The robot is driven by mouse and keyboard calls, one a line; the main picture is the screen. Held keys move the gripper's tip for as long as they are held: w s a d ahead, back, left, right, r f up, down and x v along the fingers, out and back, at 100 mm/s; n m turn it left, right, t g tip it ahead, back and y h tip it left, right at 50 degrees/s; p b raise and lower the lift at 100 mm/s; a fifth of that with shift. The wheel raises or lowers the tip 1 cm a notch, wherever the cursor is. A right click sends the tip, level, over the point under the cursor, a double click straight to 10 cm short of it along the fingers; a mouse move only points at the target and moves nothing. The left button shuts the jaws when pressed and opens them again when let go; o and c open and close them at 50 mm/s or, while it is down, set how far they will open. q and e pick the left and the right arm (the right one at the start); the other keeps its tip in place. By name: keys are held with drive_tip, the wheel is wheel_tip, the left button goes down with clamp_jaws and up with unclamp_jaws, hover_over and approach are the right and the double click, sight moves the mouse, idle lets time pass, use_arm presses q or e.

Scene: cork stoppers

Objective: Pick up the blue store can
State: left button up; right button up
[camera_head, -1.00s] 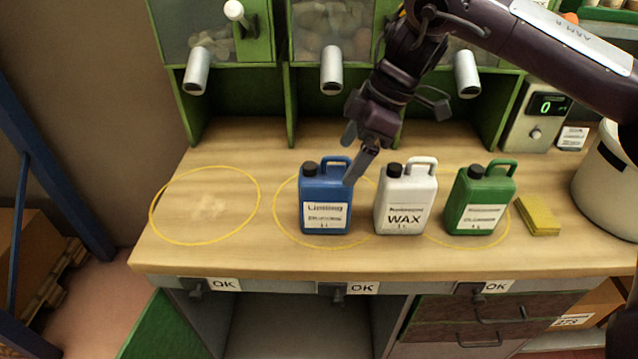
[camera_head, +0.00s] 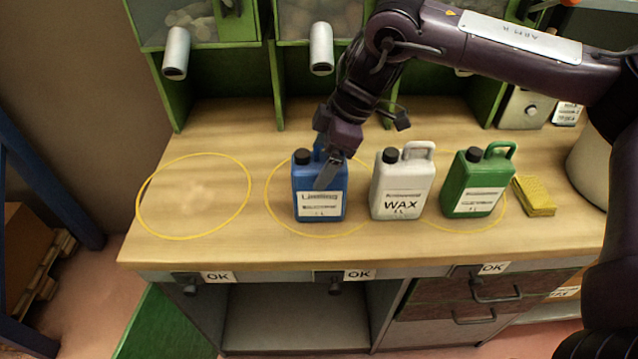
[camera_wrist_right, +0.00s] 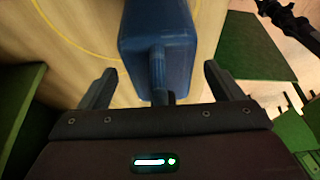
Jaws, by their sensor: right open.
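The blue can (camera_head: 306,190) with a white label stands upright on the wooden worktop, inside the middle yellow ring. My right gripper (camera_head: 325,172) comes down from above at the can's top, its finger covering the can's upper right part and handle in the head view. In the right wrist view the blue can (camera_wrist_right: 158,40) and its handle lie between the two spread fingers of my right gripper (camera_wrist_right: 158,88). I see space between each finger and the handle. My left gripper is not in view.
A white WAX can (camera_head: 402,185) stands close to the right of the blue one. A green can (camera_head: 475,182) and a yellow sponge (camera_head: 534,196) are further right. The left yellow ring (camera_head: 140,205) is empty. Green bins with grey spouts (camera_head: 321,48) hang behind.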

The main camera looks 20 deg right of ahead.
drive_tip(key=c, duration=1.9)
drive_tip(key=shift+w+r, duration=0.1)
drive_tip(key=shift+r, duration=0.1)
clamp_jaws()
